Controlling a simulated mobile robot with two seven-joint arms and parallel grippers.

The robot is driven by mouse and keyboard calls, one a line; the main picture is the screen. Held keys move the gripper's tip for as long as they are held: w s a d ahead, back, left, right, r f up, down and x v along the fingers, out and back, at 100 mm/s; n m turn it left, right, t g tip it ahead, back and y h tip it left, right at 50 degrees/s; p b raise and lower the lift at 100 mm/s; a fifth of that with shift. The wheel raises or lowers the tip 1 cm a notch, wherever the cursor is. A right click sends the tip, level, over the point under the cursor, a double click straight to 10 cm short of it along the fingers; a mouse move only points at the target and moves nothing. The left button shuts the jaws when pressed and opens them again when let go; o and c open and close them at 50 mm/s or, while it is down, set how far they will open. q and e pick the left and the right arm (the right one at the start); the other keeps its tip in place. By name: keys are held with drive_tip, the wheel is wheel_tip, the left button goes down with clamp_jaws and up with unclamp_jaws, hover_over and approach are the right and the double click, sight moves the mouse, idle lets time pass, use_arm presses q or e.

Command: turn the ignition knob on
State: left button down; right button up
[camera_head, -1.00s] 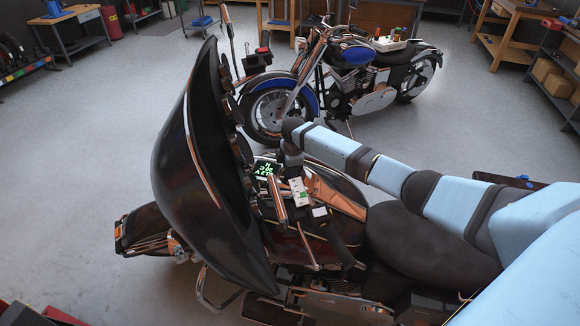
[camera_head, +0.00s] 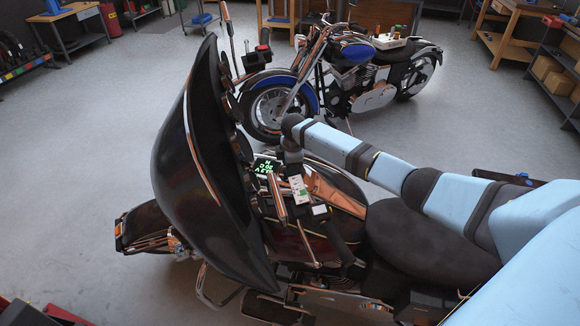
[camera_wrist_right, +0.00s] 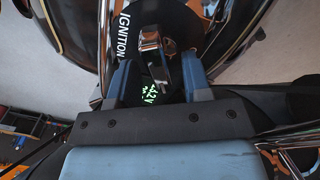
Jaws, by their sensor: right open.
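The ignition knob (camera_wrist_right: 150,45) shows in the right wrist view as a silver lever on a round black base marked IGNITION (camera_wrist_right: 123,35). My right gripper (camera_wrist_right: 158,72) is open, with one blue-grey finger on each side of the knob's near end. Contact between fingers and lever cannot be told. In the head view my right arm reaches over the black motorcycle (camera_head: 205,175) to the dash behind its large fairing. The knob cannot be made out there. My left gripper is not in view.
A green lit readout (camera_head: 265,166) sits by the dash, partly seen between the fingers in the wrist view. The fairing and handlebar parts crowd the wrist. A blue motorcycle (camera_head: 350,80) stands behind, with open floor (camera_head: 120,110) at left.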

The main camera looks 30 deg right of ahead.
wheel_tip(320, 180, up, 13)
drive_tip(key=s+b, duration=0.1)
drive_tip(key=shift+s+d+r+b, duration=0.15)
drive_tip(key=shift+s+r+b, duration=0.05)
drive_tip(key=shift+b, duration=0.1)
idle(0.4)
